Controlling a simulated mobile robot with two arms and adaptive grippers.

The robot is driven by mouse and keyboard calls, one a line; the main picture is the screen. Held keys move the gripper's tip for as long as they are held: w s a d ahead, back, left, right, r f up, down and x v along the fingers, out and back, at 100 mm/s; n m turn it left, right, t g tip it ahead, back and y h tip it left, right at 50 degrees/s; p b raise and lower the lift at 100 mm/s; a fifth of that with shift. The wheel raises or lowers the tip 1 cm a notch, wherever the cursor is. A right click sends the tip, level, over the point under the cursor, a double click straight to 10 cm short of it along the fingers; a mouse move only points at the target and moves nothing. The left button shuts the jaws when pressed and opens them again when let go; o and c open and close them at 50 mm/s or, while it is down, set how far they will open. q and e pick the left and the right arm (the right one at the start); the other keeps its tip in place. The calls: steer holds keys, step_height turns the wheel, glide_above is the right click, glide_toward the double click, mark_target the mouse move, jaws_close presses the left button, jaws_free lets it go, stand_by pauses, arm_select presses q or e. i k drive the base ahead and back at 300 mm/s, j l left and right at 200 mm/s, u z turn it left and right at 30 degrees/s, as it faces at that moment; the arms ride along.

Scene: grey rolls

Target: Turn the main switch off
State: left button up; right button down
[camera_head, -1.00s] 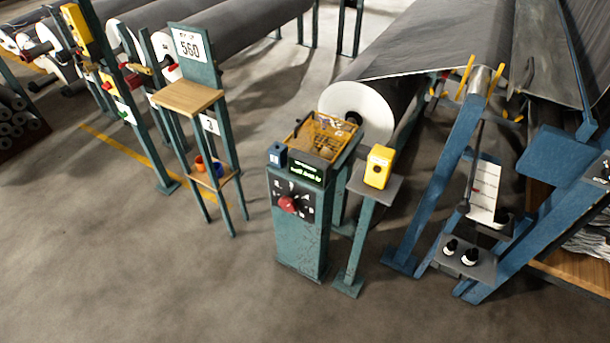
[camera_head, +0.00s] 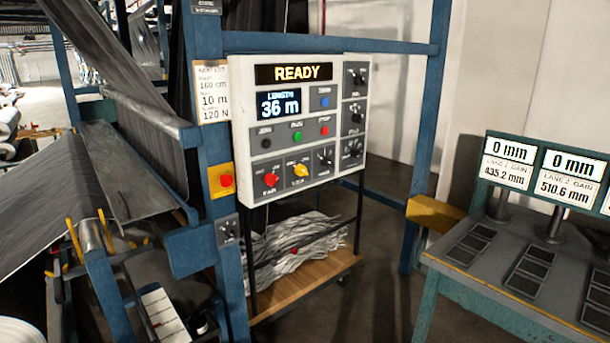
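A white control panel (camera_head: 240,140) hangs on a blue frame in the middle of the view. Its top display (camera_head: 293,73) reads READY, and a smaller display (camera_head: 278,104) reads LENGTH 36 m. A red rotary knob (camera_head: 270,180) sits at the panel's lower left; its label is too small to read surely, so I cannot tell whether it is the main switch. A yellow rotary knob (camera_head: 300,170) and a black one (camera_head: 326,159) are to its right. More black knobs (camera_head: 355,76) line the right column. Neither of my grippers is in view.
A yellow box (camera_head: 221,180) with a red button is on the blue post (camera_head: 215,145) left of the panel. A wooden cart (camera_head: 300,286) with crumpled grey material stands below. A green bench (camera_head: 515,295) with displays stands at right. Dark floor lies between cart and bench.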

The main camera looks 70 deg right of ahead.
mark_target(271, 179)
steer(key=z, duration=2.1)
